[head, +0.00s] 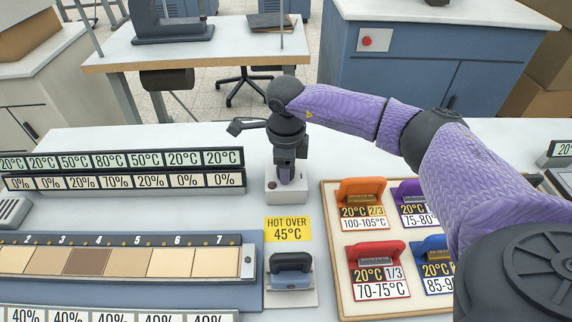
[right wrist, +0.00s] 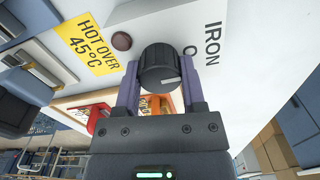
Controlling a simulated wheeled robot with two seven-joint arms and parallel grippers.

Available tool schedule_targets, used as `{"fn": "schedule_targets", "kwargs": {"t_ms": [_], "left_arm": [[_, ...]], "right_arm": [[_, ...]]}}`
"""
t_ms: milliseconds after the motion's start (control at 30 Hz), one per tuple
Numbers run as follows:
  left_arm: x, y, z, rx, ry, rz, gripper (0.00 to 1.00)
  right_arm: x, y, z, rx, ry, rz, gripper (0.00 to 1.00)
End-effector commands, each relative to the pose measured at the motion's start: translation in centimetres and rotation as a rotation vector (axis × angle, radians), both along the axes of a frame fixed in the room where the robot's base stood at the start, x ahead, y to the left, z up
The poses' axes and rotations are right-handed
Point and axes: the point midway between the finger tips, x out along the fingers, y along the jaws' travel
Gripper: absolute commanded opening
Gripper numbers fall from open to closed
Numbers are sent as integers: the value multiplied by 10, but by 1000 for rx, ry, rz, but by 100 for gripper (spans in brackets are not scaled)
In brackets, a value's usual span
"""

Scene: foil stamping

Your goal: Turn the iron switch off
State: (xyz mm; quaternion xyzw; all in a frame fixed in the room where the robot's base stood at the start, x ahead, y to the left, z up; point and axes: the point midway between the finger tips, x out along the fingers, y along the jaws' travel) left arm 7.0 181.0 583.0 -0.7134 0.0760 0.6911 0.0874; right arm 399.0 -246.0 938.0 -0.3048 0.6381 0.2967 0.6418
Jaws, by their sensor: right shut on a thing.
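The iron switch is a small white box (head: 271,196) on the bench, in the middle of the head view. In the right wrist view its dark round knob (right wrist: 160,66) has a pale pointer mark, beside the word IRON and a partly hidden letter. A dark red lamp (right wrist: 121,40) sits near the knob and looks unlit. My right gripper (head: 286,176) points down over the box, with its purple fingers on both sides of the knob, shut on it. The gripper hides most of the knob in the head view. My left gripper is not in view.
A small iron (head: 291,264) rests on a pad in front of the switch, below a yellow HOT OVER 45°C sign (head: 288,229). A tray (head: 332,255) with several coloured handled blocks stands at right. Label strips (head: 122,160) and a swatch board (head: 110,238) lie at left.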

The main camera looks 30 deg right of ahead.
Motion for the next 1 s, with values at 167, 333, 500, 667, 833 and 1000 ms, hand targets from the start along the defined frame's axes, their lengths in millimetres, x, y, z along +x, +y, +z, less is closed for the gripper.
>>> {"fn": "schedule_targets", "kwargs": {"t_ms": [167, 333, 500, 667, 833, 1000], "left_arm": [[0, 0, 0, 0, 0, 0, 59], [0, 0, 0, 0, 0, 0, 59], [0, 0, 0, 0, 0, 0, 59], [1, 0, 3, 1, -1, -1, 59], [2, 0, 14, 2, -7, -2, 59], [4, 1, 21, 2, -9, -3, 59]], "right_arm": [[1, 0, 1, -1, -3, 0, 0], [0, 0, 1, -1, -2, 0, 88], [0, 0, 0, -1, -1, -1, 88], [0, 0, 8, 0, -3, -1, 88], [1, 0, 51, 0, -6, -1, 88], [0, 1, 88, 1, -6, -1, 88]]}}
